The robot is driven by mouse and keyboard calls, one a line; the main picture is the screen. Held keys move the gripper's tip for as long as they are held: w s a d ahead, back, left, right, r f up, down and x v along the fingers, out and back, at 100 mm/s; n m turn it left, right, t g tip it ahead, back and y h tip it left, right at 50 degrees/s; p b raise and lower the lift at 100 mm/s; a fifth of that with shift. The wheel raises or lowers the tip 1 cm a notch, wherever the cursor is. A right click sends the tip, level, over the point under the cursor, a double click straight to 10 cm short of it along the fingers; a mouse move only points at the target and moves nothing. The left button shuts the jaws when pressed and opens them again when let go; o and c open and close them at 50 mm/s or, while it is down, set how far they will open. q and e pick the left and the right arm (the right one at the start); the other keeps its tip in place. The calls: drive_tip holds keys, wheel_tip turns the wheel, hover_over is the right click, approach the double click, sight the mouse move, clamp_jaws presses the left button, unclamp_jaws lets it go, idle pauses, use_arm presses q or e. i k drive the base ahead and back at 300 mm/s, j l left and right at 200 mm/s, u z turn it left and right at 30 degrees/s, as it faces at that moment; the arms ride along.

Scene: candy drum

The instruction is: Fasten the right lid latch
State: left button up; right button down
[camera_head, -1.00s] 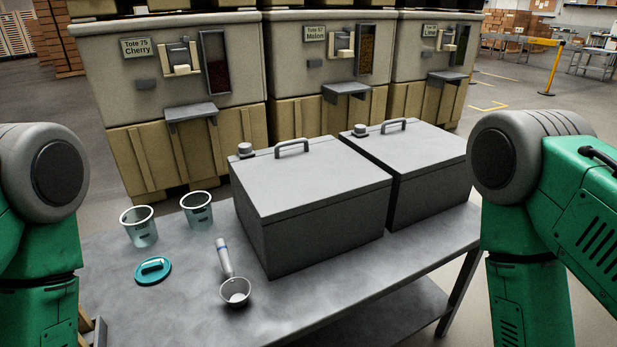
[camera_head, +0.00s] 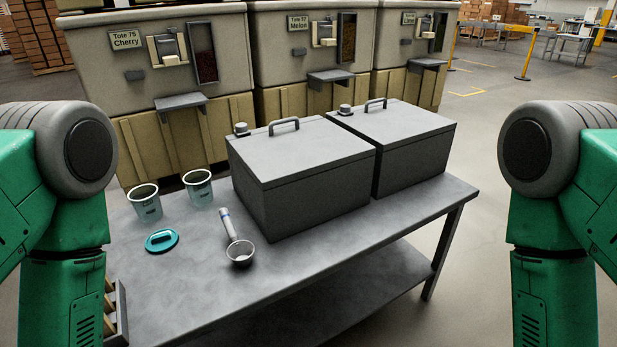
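Two grey lidded boxes stand side by side on the table, the left box (camera_head: 312,195) and the right box (camera_head: 420,162). Both lids look closed, each with an arched handle on top. The right lid (camera_head: 392,128) has a small round grey knob (camera_head: 345,109) at its back left corner; a similar knob (camera_head: 240,129) is on the left lid (camera_head: 300,150). I cannot make out a latch on either box or tell its state. My two green arms show at the left and right edges, apart from the boxes. Neither gripper is in view.
The grey table (camera_head: 190,270) also holds two clear cups (camera_head: 145,203) (camera_head: 198,188), a teal lid (camera_head: 162,241) and a scoop (camera_head: 239,253) at its left part. Large totes (camera_head: 160,65) stand behind. Floor right of the table (camera_head: 480,240) is clear.

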sight(242, 129)
drive_tip(key=i+l+u, duration=0.15)
drive_tip(key=i+l, duration=0.15)
drive_tip(key=i+l+u, duration=0.1)
drive_tip(key=i+l, duration=0.15)
drive_tip(key=l, duration=0.15)
drive_tip(key=i+l+u, duration=0.15)
drive_tip(key=l, duration=0.25)
drive_tip(key=i+l+u, duration=0.1)
drive_tip(key=i+l, duration=0.2)
drive_tip(key=l, duration=0.15)
